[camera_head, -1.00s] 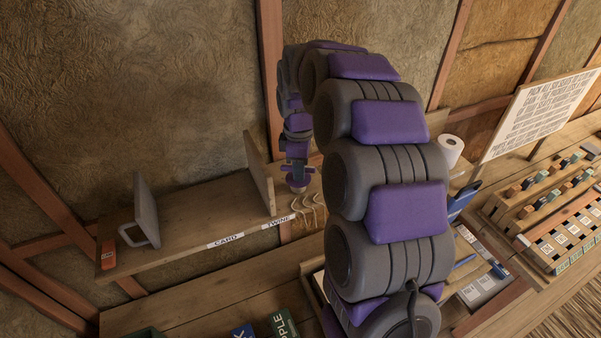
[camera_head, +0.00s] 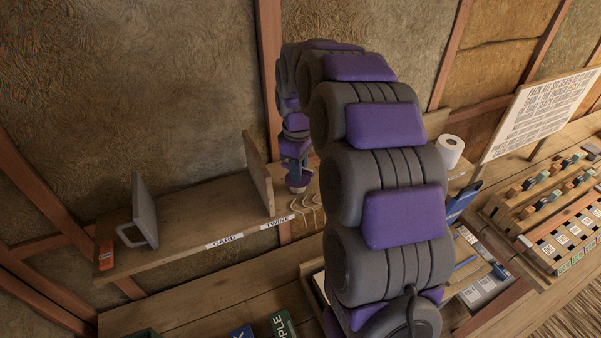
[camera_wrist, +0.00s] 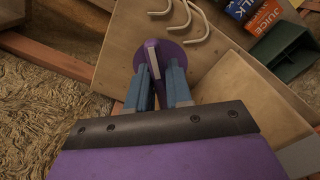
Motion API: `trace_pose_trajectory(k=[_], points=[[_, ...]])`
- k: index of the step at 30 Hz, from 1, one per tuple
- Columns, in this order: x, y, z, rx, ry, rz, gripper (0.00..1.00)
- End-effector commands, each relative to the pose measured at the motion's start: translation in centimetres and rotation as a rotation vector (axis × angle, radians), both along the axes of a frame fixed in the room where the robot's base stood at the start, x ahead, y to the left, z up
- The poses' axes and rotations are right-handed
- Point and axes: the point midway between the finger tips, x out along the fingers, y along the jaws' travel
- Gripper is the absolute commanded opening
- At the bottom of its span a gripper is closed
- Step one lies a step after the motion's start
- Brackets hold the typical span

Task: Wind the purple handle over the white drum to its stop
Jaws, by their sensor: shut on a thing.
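In the wrist view, a purple handle (camera_wrist: 181,52) with a rounded disc-like top lies at and between my fingertips.
The wooden shelf (camera_head: 190,228) has upright dividers and a grey handled piece (camera_head: 143,215). Pale hooks (camera_head: 306,205) hang close to my gripper; they also show in the wrist view (camera_wrist: 185,20). A sorting rack (camera_head: 550,215) stands at the right.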

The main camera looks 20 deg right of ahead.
Motion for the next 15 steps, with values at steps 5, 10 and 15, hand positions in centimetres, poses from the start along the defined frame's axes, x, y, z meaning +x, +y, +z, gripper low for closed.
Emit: trace_pose_trajectory(k=[5,10,15], points=[[0.28,0.16,0.27,0.001,-0.012,-0.087,0.0],[0.28,0.18,0.29,0.001,-0.012,-0.087,0.0],[0.27,0.16,0.24,0.0,-0.012,-0.181,0.0]])
